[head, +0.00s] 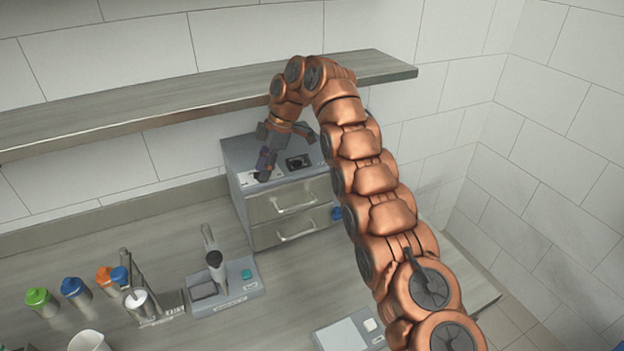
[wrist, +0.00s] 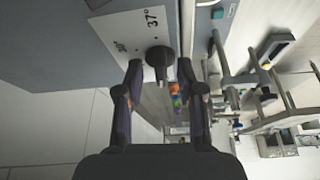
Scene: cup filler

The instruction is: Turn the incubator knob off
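The incubator (head: 237,150) is a grey box with two drawers, standing on the counter below the shelf. My gripper (head: 264,172) points down at the left part of its top in the head view and covers much of that spot. In the wrist view, the dark incubator knob (wrist: 158,60) stands on a white label (wrist: 128,30) marked "37°" and a second, less clear temperature mark. My gripper (wrist: 159,68) is open, with one fingertip on each side of the knob. A gap shows on both sides, so the fingers look apart from it.
A wooden shelf (head: 160,105) runs along the wall just behind and above the incubator. A dark fitting (head: 298,162) sits on the incubator's top right. Bottles (head: 75,290), a cup (head: 88,342) and a grey device (head: 228,285) stand on the counter at left and front.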

